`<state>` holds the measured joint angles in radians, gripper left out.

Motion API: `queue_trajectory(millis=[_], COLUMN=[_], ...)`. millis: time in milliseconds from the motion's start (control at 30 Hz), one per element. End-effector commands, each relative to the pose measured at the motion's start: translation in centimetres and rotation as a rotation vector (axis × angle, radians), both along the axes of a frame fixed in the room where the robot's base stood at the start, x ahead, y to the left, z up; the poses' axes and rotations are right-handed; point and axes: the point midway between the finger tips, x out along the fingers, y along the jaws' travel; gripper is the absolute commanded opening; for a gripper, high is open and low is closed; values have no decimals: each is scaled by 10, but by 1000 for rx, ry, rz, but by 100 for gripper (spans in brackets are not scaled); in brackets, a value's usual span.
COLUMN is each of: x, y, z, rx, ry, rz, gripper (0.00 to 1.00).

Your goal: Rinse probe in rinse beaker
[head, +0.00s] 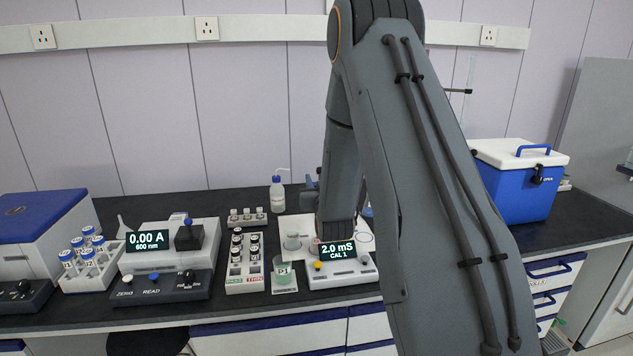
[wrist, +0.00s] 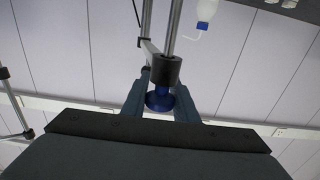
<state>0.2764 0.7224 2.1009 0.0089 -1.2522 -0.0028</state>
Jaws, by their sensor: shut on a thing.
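In the wrist view my gripper (wrist: 160,98) is shut on the probe, which has a blue end (wrist: 158,101), a black collar (wrist: 166,70) and a metal shaft (wrist: 174,28). The picture is upside down, so the shaft points down in the room. In the head view my arm hides the probe and most of the gripper. I cannot tell which is the rinse beaker. The conductivity meter (head: 341,271) reads 2.0 mS, CAL 1.
A wash bottle (head: 277,194) stands behind the beakers. A vial rack (head: 245,262), a photometer (head: 170,250) and a tube rack (head: 88,262) stand to the left. A blue cool box (head: 515,190) is at the right. Clear bench lies in front of the box.

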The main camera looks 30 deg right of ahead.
Motion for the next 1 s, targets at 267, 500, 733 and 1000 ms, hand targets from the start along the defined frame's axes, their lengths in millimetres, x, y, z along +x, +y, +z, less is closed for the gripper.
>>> queue_trajectory(millis=[267,500,733,1000], x=[0,0,0,1], y=[0,0,0,0], z=[25,74,85,87], rx=[-2,-1,-1,-3], ry=[-6,-5,-4,-9], rz=[0,0,0,0], gripper=[0,0,0,40])
